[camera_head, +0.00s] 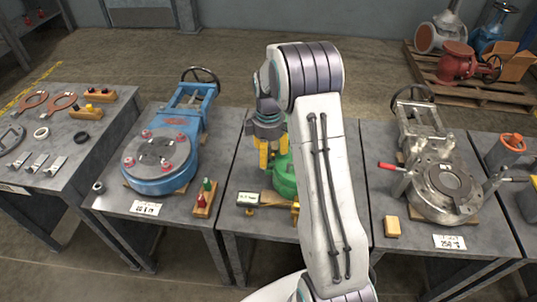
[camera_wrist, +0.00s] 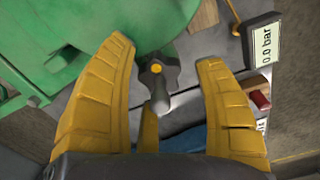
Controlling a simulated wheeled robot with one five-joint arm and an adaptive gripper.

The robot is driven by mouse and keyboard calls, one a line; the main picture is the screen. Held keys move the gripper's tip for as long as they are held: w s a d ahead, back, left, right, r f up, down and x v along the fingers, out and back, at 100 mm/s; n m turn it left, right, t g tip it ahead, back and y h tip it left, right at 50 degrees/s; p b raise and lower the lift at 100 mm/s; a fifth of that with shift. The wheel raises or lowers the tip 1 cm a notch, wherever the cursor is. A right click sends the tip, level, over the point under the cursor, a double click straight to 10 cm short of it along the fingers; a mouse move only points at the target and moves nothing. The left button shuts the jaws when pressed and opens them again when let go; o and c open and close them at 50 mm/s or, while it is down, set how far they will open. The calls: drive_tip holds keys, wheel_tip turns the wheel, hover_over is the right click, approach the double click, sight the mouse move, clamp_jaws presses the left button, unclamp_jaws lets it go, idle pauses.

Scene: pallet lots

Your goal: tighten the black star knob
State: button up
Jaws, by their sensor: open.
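My gripper (camera_wrist: 164,58) is open. Its yellow fingers stand to the left and right of the knob, with a gap on each side, and a third finger shows below it. I cannot tell how near the fingertips are in depth. In the head view my gripper (camera_head: 268,157) points down at the green valve (camera_head: 284,178) on the middle table; my arm hides much of the valve, and the knob cannot be made out.
A gauge reading 0.0 bar (camera_wrist: 264,42) stands at the right of the wrist view and on the table (camera_head: 248,198). A blue valve (camera_head: 160,160) is on the table to the left, a steel valve (camera_head: 440,190) to the right. A yellow block (camera_head: 392,227) lies near the right table's edge.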

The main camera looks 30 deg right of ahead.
drive_tip(key=shift+f, duration=0.35)
drive_tip(key=shift+c, duration=0.4)
drive_tip(key=c, duration=1.1)
drive_tip(key=shift+m, duration=0.3)
drive_tip(key=m, duration=0.3)
drive_tip(key=shift+m, duration=0.4)
drive_tip(key=m, duration=0.3)
drive_tip(key=shift+s+m+p, duration=0.1)
drive_tip(key=shift+m+p, duration=0.2)
drive_tip(key=shift+p, duration=0.05)
drive_tip(key=m, duration=0.6)
drive_tip(key=shift+m, duration=0.3)
